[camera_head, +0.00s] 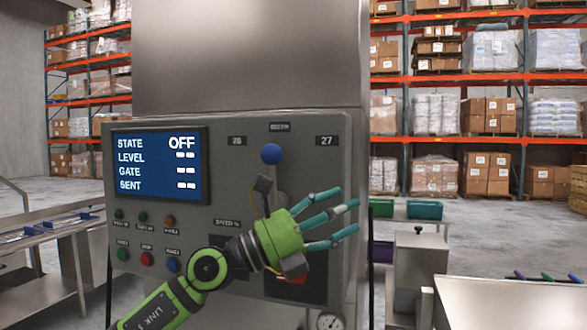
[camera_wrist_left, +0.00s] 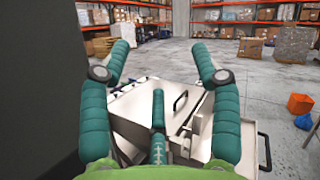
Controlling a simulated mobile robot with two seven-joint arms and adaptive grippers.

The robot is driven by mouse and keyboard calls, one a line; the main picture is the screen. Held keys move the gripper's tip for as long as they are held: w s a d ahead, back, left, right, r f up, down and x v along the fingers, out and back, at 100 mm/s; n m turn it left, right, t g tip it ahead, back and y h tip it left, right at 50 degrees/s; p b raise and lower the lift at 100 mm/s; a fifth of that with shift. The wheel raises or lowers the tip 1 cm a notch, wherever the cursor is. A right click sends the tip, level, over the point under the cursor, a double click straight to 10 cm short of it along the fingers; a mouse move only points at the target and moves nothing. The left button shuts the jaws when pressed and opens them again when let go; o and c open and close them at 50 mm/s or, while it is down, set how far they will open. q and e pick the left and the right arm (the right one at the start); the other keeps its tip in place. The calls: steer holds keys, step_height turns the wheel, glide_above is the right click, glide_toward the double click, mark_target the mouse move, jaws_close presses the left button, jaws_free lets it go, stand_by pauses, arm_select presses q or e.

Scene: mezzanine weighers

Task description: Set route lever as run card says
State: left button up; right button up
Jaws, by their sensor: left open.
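The route lever (camera_head: 271,153) has a blue ball knob and stands about upright on the grey control panel (camera_head: 225,140). A plate marked 26 (camera_head: 237,141) is to its left and one marked 27 (camera_head: 327,141) to its right. My left gripper (camera_head: 335,217) is open and empty in front of the panel, below and right of the knob, apart from it. Its spread fingers also show in the left wrist view (camera_wrist_left: 165,85), without the lever. My arm hides part of the lower panel. I cannot make out a run card. My right gripper is not in view.
The screen (camera_head: 158,165) reads STATE OFF, with dashes for LEVEL, GATE and SENT. Several coloured buttons (camera_head: 147,259) sit below it. A metal box (camera_head: 420,265) and a bench (camera_head: 510,303) stand right of the panel. An orange bucket (camera_wrist_left: 299,104) is on the floor.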

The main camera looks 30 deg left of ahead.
arm_select(q)
steer(key=s+a+r+m+y, duration=0.3)
steer(key=a+r+y, duration=0.1)
steer(key=a+r, duration=0.25)
steer(key=t+y, duration=0.1)
steer(key=y, duration=0.5)
glide_toward(262, 157)
steer(key=shift+n, duration=0.4)
steer(key=x, duration=0.5)
steer(key=shift+w+r+t+p, duration=0.1)
steer(key=shift+w+t+p, duration=0.1)
steer(key=shift+t+p, duration=0.1)
steer(key=p+x, duration=0.3)
steer(key=x, duration=0.3)
steer(key=shift+d, duration=0.15)
steer(key=shift+w+d, duration=0.1)
steer(key=shift+w, duration=0.15)
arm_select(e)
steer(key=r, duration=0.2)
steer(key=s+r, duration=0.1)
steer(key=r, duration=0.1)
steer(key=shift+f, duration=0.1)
arm_select(q)
jaws_close()
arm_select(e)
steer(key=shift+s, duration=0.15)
